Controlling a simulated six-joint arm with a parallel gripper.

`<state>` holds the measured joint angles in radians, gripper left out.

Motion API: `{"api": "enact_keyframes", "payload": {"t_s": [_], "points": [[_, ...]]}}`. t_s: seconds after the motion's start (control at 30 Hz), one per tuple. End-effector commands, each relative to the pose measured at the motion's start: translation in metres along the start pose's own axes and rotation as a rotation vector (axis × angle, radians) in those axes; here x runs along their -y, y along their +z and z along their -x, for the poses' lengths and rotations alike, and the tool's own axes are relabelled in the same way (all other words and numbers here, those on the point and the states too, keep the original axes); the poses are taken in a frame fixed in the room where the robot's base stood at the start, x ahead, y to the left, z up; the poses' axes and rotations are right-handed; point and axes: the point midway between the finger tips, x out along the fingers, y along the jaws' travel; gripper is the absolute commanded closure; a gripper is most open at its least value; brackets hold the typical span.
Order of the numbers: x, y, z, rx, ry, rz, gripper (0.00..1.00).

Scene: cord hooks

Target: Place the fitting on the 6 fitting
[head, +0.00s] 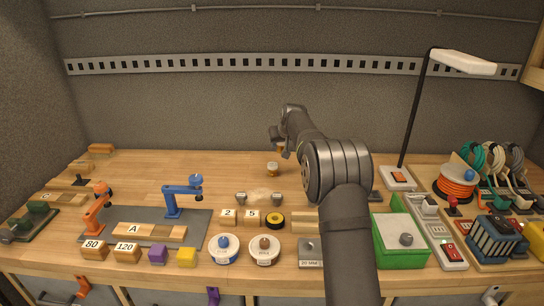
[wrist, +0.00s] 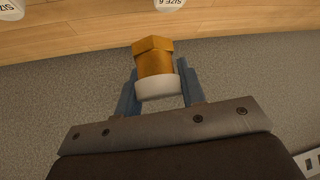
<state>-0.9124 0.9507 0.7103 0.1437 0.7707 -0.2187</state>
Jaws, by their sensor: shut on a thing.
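My gripper (wrist: 158,88) is shut on a brass-orange hex fitting (wrist: 154,58) with a white collar, held between its blue fingers in the wrist view. In the head view my gripper (head: 281,145) is raised above the back middle of the table, and the held fitting is mostly hidden there. A white piece marked "SIZE 6" (wrist: 169,4) is cut off by the top edge of the wrist view, apart from the held fitting. In the head view a small brass and white fitting (head: 272,169) stands upright on the table below my gripper; its marking is too small to read.
Another white piece marked "SIZE" (wrist: 10,8) is at the wrist view's top left corner; its number is cut off. A green box (head: 400,240), a lamp (head: 398,178) and cord reels stand right. Blue (head: 180,200) and orange clamps stand left. The back left table is mostly clear.

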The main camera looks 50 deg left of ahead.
Motion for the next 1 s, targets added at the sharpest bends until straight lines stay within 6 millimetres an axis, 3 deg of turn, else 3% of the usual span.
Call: {"api": "enact_keyframes", "payload": {"t_s": [0.2, 0.37, 0.6, 1.0], "points": [[0.026, -0.002, -0.027, 0.0, -0.001, 0.001, 0.88], [0.029, 0.001, -0.034, 0.0, 0.0, 0.0, 0.88], [0.029, 0.023, -0.059, 0.001, 0.0, 0.0, 0.88], [0.028, 0.027, -0.063, -0.001, 0.0, 0.0, 0.88]]}}
